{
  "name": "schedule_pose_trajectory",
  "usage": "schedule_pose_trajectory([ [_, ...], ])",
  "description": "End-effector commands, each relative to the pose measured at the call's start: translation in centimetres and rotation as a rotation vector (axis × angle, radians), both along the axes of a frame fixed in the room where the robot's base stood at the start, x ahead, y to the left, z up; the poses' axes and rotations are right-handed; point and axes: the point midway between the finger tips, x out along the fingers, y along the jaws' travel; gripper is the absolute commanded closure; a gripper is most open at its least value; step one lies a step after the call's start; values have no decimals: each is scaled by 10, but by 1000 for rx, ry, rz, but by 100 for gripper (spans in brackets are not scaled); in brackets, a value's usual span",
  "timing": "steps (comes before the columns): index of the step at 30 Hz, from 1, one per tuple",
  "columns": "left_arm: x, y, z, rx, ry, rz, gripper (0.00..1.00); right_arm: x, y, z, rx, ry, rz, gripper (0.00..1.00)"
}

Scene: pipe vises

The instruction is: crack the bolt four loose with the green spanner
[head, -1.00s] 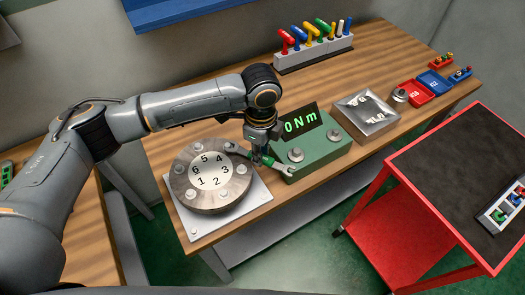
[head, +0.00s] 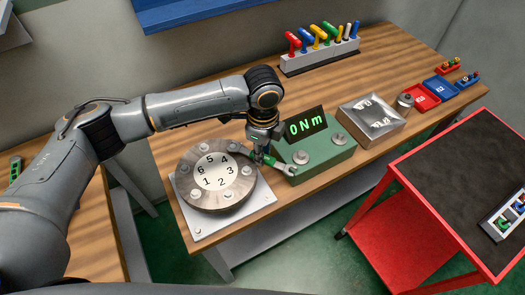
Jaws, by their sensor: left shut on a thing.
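The green spanner (head: 270,161) lies nearly level, with a bare metal end pointing right towards the green gauge box. My left gripper (head: 264,154) is shut on its green handle. The spanner's left end is at the upper right rim of the round flange (head: 216,202), close to bolt four (head: 235,147) beside the number 4. Whether it sits around the bolt head or only beside it I cannot tell. Several other bolts ring the flange, which is on a pale square plate. My right gripper is not in view.
The green gauge box (head: 325,160) reads 0 Nm, just right of the spanner. A metal tray (head: 372,121), red bin (head: 421,97) and blue bin (head: 440,87) stand farther right. A tool rack (head: 320,59) is at the back. A red cart (head: 440,185) stands front right.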

Motion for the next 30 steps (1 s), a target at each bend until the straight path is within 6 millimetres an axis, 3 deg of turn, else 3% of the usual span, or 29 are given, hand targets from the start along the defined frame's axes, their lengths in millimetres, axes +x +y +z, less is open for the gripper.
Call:
schedule_pose_trajectory([
  [4,5,-2,3,-1,1,65,100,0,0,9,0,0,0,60],
  [30,16,-5,1,-1,-1,183,100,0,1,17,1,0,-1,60],
])
